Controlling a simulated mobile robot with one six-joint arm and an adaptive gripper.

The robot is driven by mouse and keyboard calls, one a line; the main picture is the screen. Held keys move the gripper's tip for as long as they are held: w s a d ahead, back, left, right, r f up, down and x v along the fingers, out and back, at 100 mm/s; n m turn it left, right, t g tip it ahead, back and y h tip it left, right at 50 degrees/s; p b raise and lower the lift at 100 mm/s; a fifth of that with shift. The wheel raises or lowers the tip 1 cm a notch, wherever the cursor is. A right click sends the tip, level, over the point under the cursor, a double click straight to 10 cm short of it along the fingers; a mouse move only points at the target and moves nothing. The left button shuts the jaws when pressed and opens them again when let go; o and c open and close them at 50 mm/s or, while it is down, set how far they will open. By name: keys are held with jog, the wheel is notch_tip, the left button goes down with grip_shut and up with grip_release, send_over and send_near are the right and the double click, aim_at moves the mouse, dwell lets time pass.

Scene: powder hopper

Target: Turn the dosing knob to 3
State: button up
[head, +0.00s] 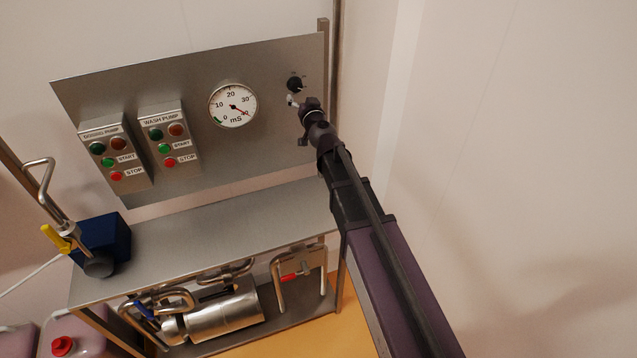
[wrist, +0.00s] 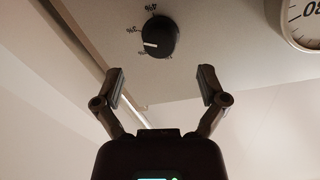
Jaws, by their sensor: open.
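The dosing knob (head: 295,84) is a small black round knob on the upper right of the steel panel. In the wrist view the knob (wrist: 159,36) shows a white pointer line toward the left of the picture, with small upside-down percent labels around it; I cannot read most of them. My gripper (head: 293,101) is just below the knob in the head view. In the wrist view my gripper (wrist: 161,84) has its two fingers spread wide, with nothing between them. The knob lies beyond the fingertips, roughly centred between them, apart from both.
A round mS gauge (head: 233,105) is left of the knob. The wash pump box (head: 168,143) and dosing pump box (head: 115,156) are farther left on the panel (head: 215,165). A vertical post (head: 336,60) stands close to the knob's right. A steel shelf (head: 230,222) runs below.

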jog(key=v, duration=0.8)
jog(key=s+d+f+n+g+y+b, duration=0.1)
jog(key=s+f+n+g+b, duration=0.1)
jog(key=f, duration=0.7)
jog(key=s+d+f+n+g+y+b, duration=0.1)
jog(key=s+f+n+g+b, duration=0.1)
jog(key=s+f+g+b, duration=0.3)
notch_tip(320, 180, down, 5)
jog(key=g+b, duration=0.1)
jog(key=b, duration=0.2)
jog(key=shift+s+d, duration=0.25)
jog(key=shift+s, duration=0.1)
jog(key=shift+f, duration=0.1)
jog(key=s+d+f+m+g+h, duration=0.2)
jog(key=s+d+f+g+h, duration=0.2)
jog(key=s+d, duration=0.4)
jog(key=s+d+f+m+g+h, duration=0.3)
jog(key=s+d, duration=0.4)
jog(key=d, duration=0.4)
notch_tip(320, 180, down, 3)
jog(key=shift+s+r+g+h, duration=0.25)
jog(key=shift+s+g+h, duration=0.25)
jog(key=shift+g, duration=0.5)
jog(key=shift+w, duration=0.15)
